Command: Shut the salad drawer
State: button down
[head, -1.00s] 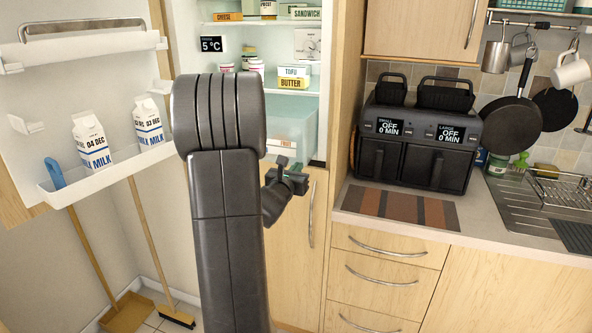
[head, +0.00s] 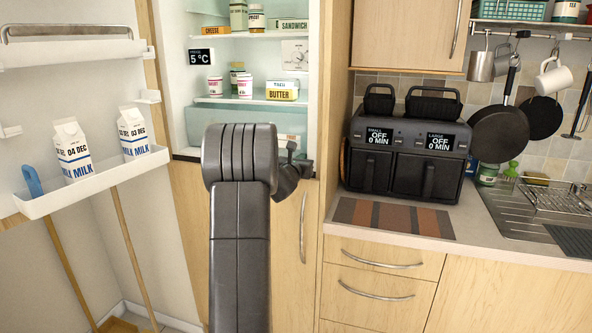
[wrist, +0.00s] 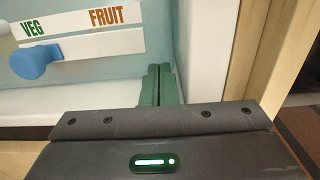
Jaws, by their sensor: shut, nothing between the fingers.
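The salad drawer (head: 198,125) is a pale blue-green box at the bottom of the open fridge. My arm hides its middle in the head view. In the wrist view its front (wrist: 120,62) carries a white strip with VEG and FRUIT labels and a blue knob (wrist: 37,60) at the left. A white fridge ledge lies in front of its lower edge. My gripper (head: 291,146) is at the drawer's right end. In the wrist view its green fingers (wrist: 160,84) are together and empty, right up by the drawer front beside the fridge's side wall. I cannot tell whether they touch it.
The fridge door stands open at left, its shelf (head: 100,183) holding milk cartons (head: 73,150). Butter (head: 281,94) and small pots sit above the drawer. A black air fryer (head: 408,140) stands on the counter at right. The fridge's right side wall is close to my gripper.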

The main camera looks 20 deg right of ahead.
jog(key=shift+x, duration=1.5)
